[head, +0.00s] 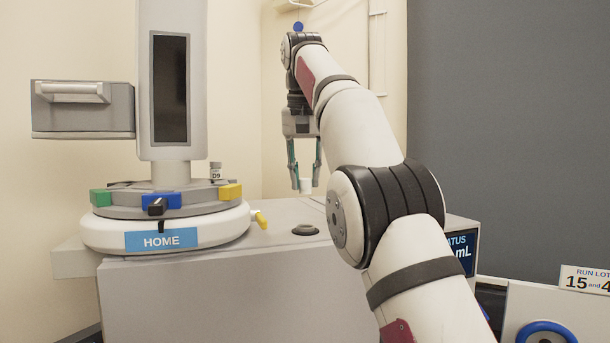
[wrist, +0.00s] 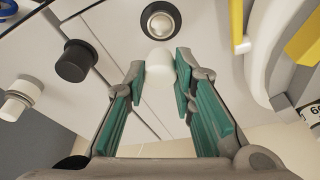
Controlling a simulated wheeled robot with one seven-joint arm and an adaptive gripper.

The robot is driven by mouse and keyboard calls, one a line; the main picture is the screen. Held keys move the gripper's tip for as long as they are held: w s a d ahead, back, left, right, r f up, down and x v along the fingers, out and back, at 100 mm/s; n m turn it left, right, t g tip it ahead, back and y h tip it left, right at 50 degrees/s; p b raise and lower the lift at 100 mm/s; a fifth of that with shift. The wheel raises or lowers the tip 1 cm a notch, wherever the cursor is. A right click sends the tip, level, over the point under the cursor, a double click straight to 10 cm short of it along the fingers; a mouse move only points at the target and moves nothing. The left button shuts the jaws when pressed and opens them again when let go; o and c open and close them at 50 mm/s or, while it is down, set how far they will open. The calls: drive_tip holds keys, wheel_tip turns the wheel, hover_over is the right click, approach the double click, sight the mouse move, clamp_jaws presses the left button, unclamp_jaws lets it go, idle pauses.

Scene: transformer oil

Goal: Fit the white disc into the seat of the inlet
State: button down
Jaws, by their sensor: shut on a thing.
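My gripper (head: 305,184) hangs fingers down above the grey machine top and is shut on a small white disc (head: 306,187). In the wrist view the white disc (wrist: 158,60) shows as a pale, rounded piece between the green finger pads of the gripper (wrist: 160,68). The inlet (head: 305,230) is a dark round ring on the machine top, below the disc and apart from it. In the wrist view the inlet (wrist: 160,21) has a dark rim and a metallic centre, just beyond the disc. The disc's underside is hidden.
A round turntable (head: 165,235) labelled HOME, with coloured blocks and a D9 bottle (head: 215,171), stands left of the inlet. A yellow lever (head: 260,219) sticks out towards it. A black knob (wrist: 76,60) and a white cap (wrist: 19,98) show in the wrist view.

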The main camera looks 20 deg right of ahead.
sight(305, 189)
drive_tip(key=shift+a+f, duration=0.1)
drive_tip(key=shift+f, duration=0.1)
drive_tip(key=shift+f, duration=0.15)
drive_tip(key=shift+s+f, duration=0.15)
drive_tip(key=shift+f, duration=2.4)
drive_tip(key=shift+f+p, duration=0.45)
drive_tip(key=shift+f, duration=0.45)
idle(0.8)
drive_tip(key=c, duration=1.3)
unclamp_jaws()
